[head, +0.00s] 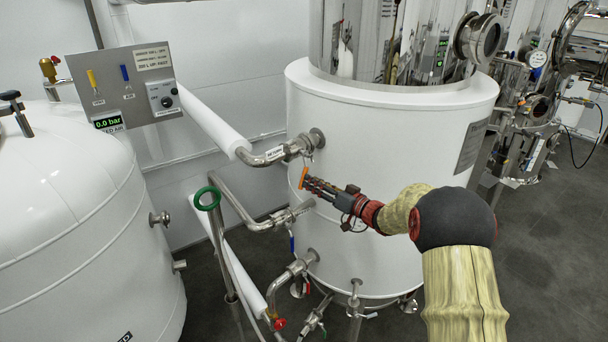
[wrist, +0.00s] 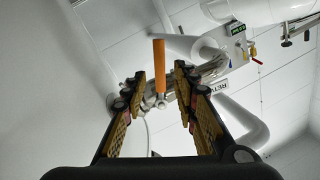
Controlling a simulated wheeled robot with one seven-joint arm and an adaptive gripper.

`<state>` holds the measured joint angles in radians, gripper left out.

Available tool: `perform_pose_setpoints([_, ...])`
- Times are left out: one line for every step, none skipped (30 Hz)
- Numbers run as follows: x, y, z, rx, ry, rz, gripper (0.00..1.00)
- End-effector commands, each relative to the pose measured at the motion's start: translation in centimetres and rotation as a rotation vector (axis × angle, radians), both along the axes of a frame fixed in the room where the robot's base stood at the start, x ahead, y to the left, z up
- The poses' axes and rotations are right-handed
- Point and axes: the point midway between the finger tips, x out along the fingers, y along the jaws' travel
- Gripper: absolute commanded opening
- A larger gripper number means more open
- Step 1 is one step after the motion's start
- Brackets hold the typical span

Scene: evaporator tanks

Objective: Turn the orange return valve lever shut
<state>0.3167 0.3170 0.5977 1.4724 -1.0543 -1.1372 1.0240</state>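The orange return valve lever (head: 303,177) is near a pipe fitting on the side of the white tank, left of my gripper's tips in the head view. My gripper (head: 308,185) reaches leftward to it. In the wrist view, my gripper (wrist: 159,77) is open, with one finger on each side of the orange lever (wrist: 159,55). The lever stands upright in that picture, with a metal valve stem at its lower end. I see gaps between the lever and both fingers. I cannot tell how deep the lever sits between them.
The white tank (head: 390,190) is close beside my gripper. An insulated pipe with a metal elbow (head: 262,157) runs above left. A green handwheel (head: 207,198) and a lower pipe (head: 255,222) are to the left. A control panel (head: 125,88) is at upper left.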

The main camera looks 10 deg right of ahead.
Motion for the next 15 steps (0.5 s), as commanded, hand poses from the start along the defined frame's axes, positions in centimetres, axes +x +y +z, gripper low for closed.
perform_pose_setpoints([0.7, 0.6, 0.1, 0.000, 0.000, 0.002, 0.29])
perform_pose_setpoints([1.2, 0.9, 0.1, -0.001, 0.001, 0.003, 0.29])
perform_pose_setpoints([1.7, 1.2, 0.0, -0.001, 0.001, 0.002, 0.29])
perform_pose_setpoints([2.0, 1.5, 0.0, -0.001, 0.001, 0.002, 0.29])
perform_pose_setpoints([2.4, 1.7, 0.1, -0.001, 0.000, 0.001, 0.29])
perform_pose_setpoints([2.8, 2.0, 0.1, -0.001, 0.000, 0.001, 0.29])
perform_pose_setpoints([3.1, 2.2, 0.1, -0.001, 0.001, 0.000, 0.29])
perform_pose_setpoints([3.4, 2.3, 0.1, -0.001, 0.000, 0.000, 0.29])
perform_pose_setpoints([3.7, 2.5, 0.1, -0.001, 0.000, -0.001, 0.29])
perform_pose_setpoints([3.9, 2.6, 0.2, -0.002, -0.001, -0.001, 0.29])
perform_pose_setpoints([4.0, 2.7, 0.1, -0.002, -0.001, -0.001, 0.29])
perform_pose_setpoints([4.2, 2.8, 0.1, -0.002, -0.001, -0.001, 0.29])
perform_pose_setpoints([4.2, 2.8, 0.1, -0.002, -0.001, -0.001, 0.29])
perform_pose_setpoints([4.3, 2.9, 0.1, -0.001, 0.000, -0.001, 0.29])
perform_pose_setpoints([4.3, 2.9, 0.1, -0.001, 0.000, -0.002, 0.29])
